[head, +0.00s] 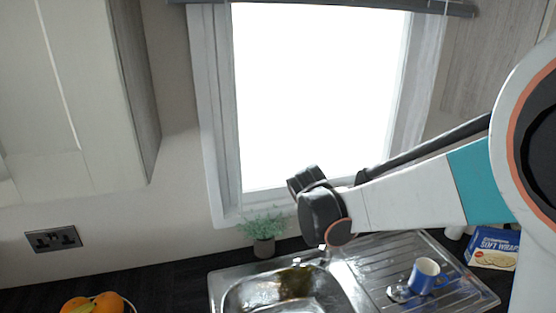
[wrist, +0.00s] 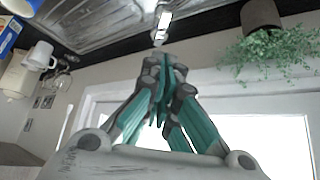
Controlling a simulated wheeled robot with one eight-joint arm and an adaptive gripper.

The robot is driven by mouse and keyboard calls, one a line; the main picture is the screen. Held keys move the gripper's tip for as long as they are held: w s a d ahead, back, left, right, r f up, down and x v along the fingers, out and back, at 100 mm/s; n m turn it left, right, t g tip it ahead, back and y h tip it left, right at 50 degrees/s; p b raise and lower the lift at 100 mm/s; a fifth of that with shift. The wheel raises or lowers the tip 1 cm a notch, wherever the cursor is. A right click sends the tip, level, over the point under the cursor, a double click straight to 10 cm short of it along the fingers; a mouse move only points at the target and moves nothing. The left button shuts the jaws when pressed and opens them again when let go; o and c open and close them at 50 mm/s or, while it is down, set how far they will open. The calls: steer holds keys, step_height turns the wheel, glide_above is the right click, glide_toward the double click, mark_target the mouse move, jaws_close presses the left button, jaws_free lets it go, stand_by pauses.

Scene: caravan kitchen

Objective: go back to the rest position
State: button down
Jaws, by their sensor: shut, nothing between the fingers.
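My gripper (wrist: 163,65) shows in the wrist view with its teal and grey fingers drawn together, shut and empty. In the head view my arm reaches in from the right, and its dark wrist end is in front of the window's lower edge, above the sink in the picture. The fingers cannot be made out in the head view.
Below are a steel sink (head: 235,293) with a ribbed drainer and a blue-and-white mug (head: 425,277). A potted plant (head: 263,228) stands by the window (head: 318,95). A blue box (head: 493,247) is at right, fruit (head: 95,303) at lower left, a cupboard (head: 70,90) at upper left.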

steer(key=s+f+n+y+b, duration=0.1)
steer(key=s+n+b, duration=0.1)
steer(key=s, duration=0.7)
steer(key=s+d+f+n+y+b, duration=0.1)
steer(key=s+f+n+b, duration=0.1)
steer(key=s+b, duration=0.3)
steer(key=s+d+f+n+t+y+b, duration=0.1)
steer(key=s+b, duration=0.3)
steer(key=s, duration=0.9)
steer(key=shift+s+f+n+y, duration=0.35)
steer(key=shift+f+n, duration=0.15)
steer(key=shift+f, duration=0.15)
